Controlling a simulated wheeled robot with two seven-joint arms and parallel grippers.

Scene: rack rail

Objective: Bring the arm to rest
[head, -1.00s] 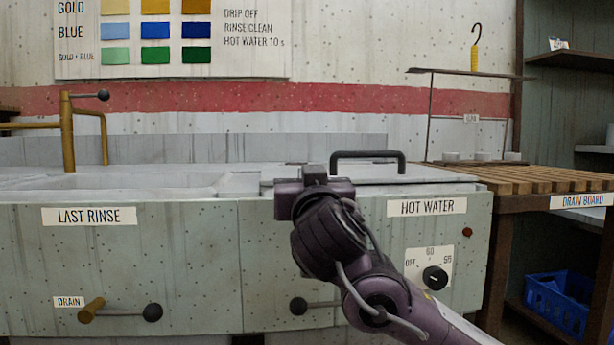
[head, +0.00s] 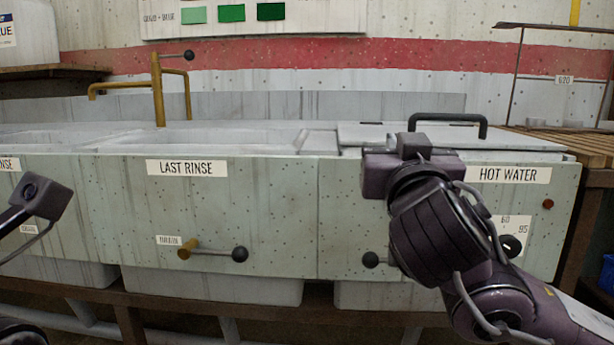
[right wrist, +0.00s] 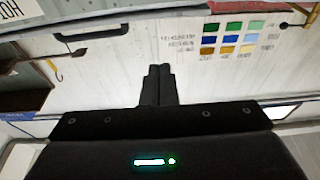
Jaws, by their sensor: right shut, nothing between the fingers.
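My right gripper (head: 413,150) is in front of the hot water tank's face, near the lid's left part in the picture. Its arm comes in from the lower right. In the head view the wrist hides most of the hand. In the right wrist view the two black fingers (right wrist: 157,85) are together, with nothing between them. Part of my left arm (head: 42,197) shows at the left edge, in front of the rinse tanks. I cannot make out its fingers.
The hot water lid has a dark handle (head: 447,126). The last rinse basin (head: 190,138) has a brass tap (head: 157,90). A drain lever (head: 213,251) sticks out from the tank front. A wooden drain board (head: 565,143) is at the right.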

